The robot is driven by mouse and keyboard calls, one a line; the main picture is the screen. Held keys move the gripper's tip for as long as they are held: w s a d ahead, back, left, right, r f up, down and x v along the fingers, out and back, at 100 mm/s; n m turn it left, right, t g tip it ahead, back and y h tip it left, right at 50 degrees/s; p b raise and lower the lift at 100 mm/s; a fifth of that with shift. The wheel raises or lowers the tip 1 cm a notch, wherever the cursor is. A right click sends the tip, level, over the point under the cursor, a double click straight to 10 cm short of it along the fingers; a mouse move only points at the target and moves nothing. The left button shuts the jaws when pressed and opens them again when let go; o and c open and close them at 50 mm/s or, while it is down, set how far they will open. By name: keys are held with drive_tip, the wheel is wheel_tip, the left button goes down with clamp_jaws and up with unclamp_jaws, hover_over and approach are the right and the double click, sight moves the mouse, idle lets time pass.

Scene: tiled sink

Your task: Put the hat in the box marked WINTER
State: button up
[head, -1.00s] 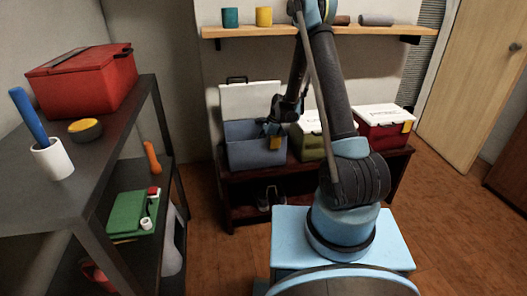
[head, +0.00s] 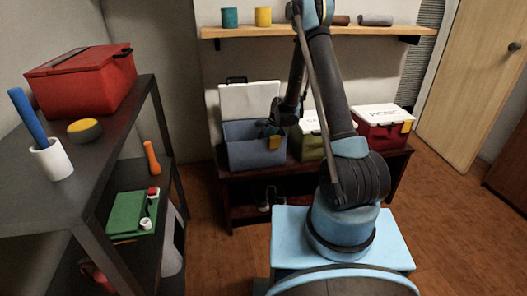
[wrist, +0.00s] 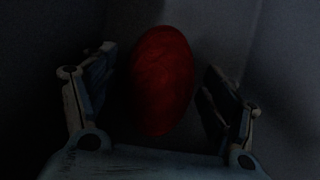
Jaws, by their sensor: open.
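A blue box (head: 255,153) stands on the low dark bench with its white lid (head: 250,99) raised; no marking on it is readable. My gripper (head: 267,130) is at the opening of this box, toward its right side. In the wrist view my gripper (wrist: 158,65) is open, with a finger on either side of a rounded red thing (wrist: 161,82). The red thing lies in a dark, grey-walled space and looks apart from both fingers; it may be the hat, but the view is too dark to be sure. No box marked WINTER can be read.
To the right are a green box (head: 313,145) and a red box (head: 381,134), both with shut white lids; the red one's lettering resembles PICNIC. A wooden shelf (head: 330,30) hangs above. A dark rack (head: 107,105) at left carries a red case (head: 82,82).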

drive_tip(key=v, duration=1.1)
drive_tip(key=shift+d+r, duration=0.2)
drive_tip(key=shift+r, duration=0.15)
